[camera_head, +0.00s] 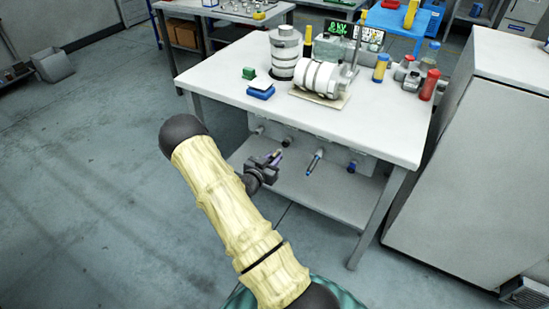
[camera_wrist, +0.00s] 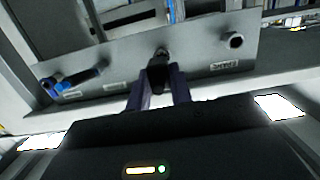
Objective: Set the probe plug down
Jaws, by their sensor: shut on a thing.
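My gripper (camera_head: 277,157) is in front of the grey panel (camera_head: 330,150) under the white table, its fingers pointing toward the panel. In the wrist view, the two purple fingers of my gripper (camera_wrist: 160,92) are shut on a dark plug, the probe plug (camera_wrist: 158,70). The plug's far end lines up with a spot on the panel (camera_wrist: 120,58) near its middle. I cannot tell whether it touches the panel or is seated there. The head view barely shows the plug behind my gripper.
A blue-and-grey plug (camera_head: 315,162) sticks out of the panel beside my gripper; it also shows in the wrist view (camera_wrist: 75,80). The lower shelf (camera_head: 330,193) is clear. The tabletop (camera_head: 370,130) has free room in front.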

